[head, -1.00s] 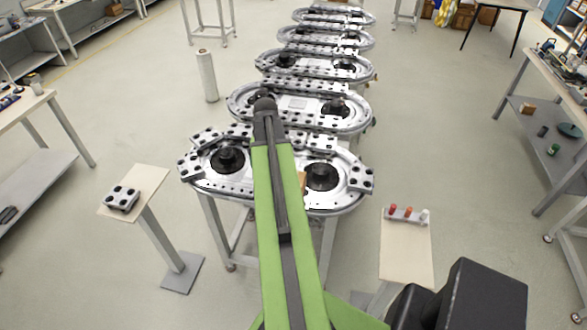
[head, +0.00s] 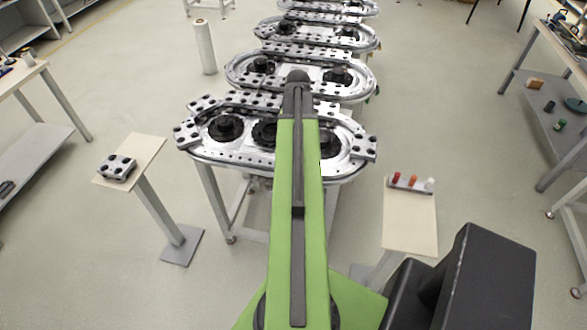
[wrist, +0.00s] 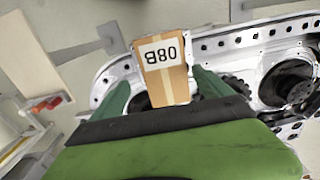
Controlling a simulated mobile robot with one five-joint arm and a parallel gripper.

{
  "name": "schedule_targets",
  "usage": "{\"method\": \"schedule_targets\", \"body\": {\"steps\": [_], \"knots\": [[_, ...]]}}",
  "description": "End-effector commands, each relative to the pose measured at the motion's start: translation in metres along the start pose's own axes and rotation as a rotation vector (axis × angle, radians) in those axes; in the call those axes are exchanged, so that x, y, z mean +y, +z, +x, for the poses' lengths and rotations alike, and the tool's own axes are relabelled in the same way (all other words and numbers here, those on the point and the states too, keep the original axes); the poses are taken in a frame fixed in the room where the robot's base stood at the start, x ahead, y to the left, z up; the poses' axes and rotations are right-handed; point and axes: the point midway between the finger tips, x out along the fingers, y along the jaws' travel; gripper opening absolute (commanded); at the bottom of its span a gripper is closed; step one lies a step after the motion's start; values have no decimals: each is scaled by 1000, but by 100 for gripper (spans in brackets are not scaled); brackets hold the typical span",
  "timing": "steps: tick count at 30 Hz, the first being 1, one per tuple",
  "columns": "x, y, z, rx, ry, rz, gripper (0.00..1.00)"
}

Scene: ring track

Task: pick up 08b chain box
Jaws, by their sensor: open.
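The chain box (wrist: 163,65) is a light brown carton with a white label reading 08B, upside down in the wrist view. It is on the near ring track (wrist: 235,42). The green fingers of my gripper (wrist: 161,92) are open, one on each side of the box, with the box between them. A gap shows by the right finger; whether the left one touches is unclear. The box's lower part is hidden behind the gripper body. In the head view my green arm reaches over the near ring track (head: 345,172) and hides the box and gripper.
Black sprockets (head: 225,128) and perforated plates sit on the near track; more ring tracks (head: 240,72) line up behind. A stand on the left (head: 140,150) holds a metal block (head: 117,168). A stand on the right (head: 410,225) holds small red, orange and white pieces (head: 413,181).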

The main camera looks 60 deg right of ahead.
Motion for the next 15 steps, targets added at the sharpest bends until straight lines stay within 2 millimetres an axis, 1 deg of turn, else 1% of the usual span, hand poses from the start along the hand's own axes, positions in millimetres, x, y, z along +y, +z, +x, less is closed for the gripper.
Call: {"method": "schedule_targets", "body": {"steps": [1, 3, 9, 11, 15], "knots": [[0, 0, 18, 0, 0, 0, 89], [0, 0, 24, 0, 0, 0, 89], [0, 0, 24, 0, 0, 0, 89], [-1, 1, 30, 0, 0, 0, 89], [-4, 2, 54, 0, 0, 0, 89]]}}
